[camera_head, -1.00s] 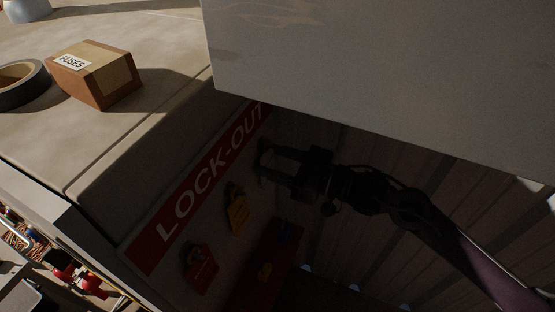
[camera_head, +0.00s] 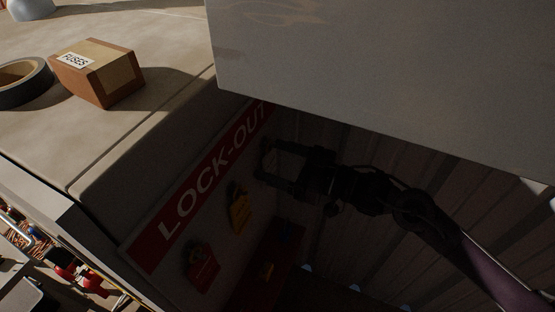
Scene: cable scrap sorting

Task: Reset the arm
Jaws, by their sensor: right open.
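My right gripper (camera_head: 268,165) is dark and in deep shadow, beside the "LOCK-OUT" board. Its two fingers point left toward the board and stand apart, with nothing seen between them. My right arm (camera_head: 430,215) reaches in from the lower right, below the large grey panel. I cannot tell whether the fingertips touch the board. My left gripper does not show.
A grey panel (camera_head: 380,80) overhangs the arm. A fuses box (camera_head: 98,75) and a tape roll (camera_head: 22,82) lie on the worktop (camera_head: 140,20). Cables and red parts (camera_head: 65,262) are at lower left.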

